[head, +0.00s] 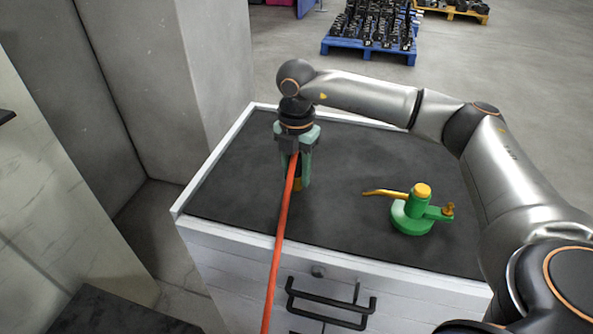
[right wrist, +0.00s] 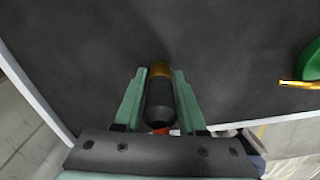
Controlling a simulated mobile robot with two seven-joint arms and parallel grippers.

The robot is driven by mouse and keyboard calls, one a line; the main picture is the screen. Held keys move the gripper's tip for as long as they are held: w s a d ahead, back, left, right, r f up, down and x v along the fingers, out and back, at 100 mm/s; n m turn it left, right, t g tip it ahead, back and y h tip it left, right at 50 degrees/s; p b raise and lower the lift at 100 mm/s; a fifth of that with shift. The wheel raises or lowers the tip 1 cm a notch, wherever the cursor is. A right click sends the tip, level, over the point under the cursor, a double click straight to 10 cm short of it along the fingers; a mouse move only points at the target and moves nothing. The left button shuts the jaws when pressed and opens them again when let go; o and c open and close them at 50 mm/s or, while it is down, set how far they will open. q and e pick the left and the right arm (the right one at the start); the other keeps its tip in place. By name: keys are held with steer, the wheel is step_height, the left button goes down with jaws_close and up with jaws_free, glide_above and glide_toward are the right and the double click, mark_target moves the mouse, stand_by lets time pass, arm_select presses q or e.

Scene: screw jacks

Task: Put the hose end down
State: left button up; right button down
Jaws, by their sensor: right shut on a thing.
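My right gripper (head: 297,168) points down over the left part of the dark cabinet top and is shut on the hose end. In the right wrist view, the hose end (right wrist: 159,100) is a black cylinder with a yellow-orange tip, held between the two green fingers of the right gripper (right wrist: 158,95). The red hose (head: 279,235) runs from the gripper down over the cabinet's front edge. The yellow tip (head: 298,184) shows low between the fingers in the head view. I cannot tell whether it touches the top. My left gripper is not in view.
Black handles (head: 330,303) are on the cabinet front. A concrete pillar stands left. A loaded blue pallet (head: 368,48) lies behind.

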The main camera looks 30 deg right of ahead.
steer(key=shift+f, duration=0.2)
steer(key=shift+c, duration=2.4)
jaws_free()
steer(key=shift+r, duration=0.1)
step_height(320, 180, up, 12)
steer(key=shift+r, duration=0.1)
